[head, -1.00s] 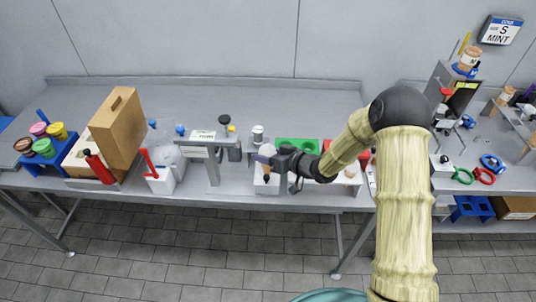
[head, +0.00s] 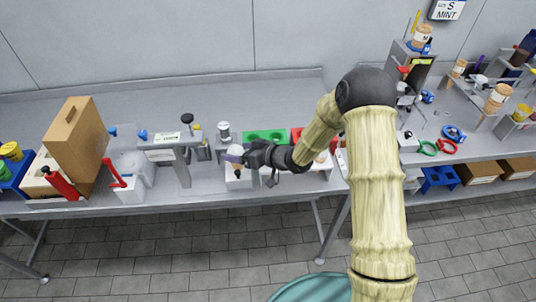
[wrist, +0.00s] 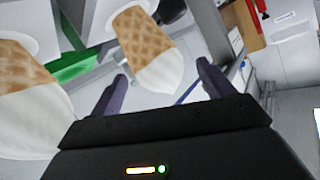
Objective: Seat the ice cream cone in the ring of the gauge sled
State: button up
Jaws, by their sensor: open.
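My gripper (head: 236,155) is over the near edge of the long bench, beside a white block (head: 236,183). In the wrist view its two dark fingers (wrist: 163,88) stand apart, with nothing clamped between them. A waffle cone with a white scoop (wrist: 145,50) shows between and just beyond the fingertips; contact cannot be told. A second cone with a white scoop (wrist: 28,80) is larger at the left of that view. In the head view my gripper mostly hides the cone by it. I cannot tell which fixture is the gauge sled, so its ring is not identified.
A cardboard-brown box (head: 75,145), a red bottle (head: 62,184) and a grey stand (head: 172,150) are to the left. A green tray (head: 264,136) is behind my gripper. The right bench holds green (head: 428,147), red (head: 447,147) and blue (head: 454,133) rings and several cones.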

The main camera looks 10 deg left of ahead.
jog(key=b+v, duration=0.2)
jog(key=v, duration=1.4)
jog(key=shift+a, duration=0.1)
jog(key=d+m+t+h, duration=0.3)
jog(key=d+m+h, duration=0.2)
jog(key=d+h, duration=0.65)
jog(key=s+d+r+m+g+h, duration=0.1)
jog(key=s+d+m+g, duration=0.1)
jog(key=s, duration=0.5)
jog(key=s+d+r+m+g, duration=0.1)
jog(key=s+d+m+g, duration=0.2)
jog(key=s, duration=0.4)
jog(key=shift+s+d+h, duration=0.35)
jog(key=shift+d, duration=0.45)
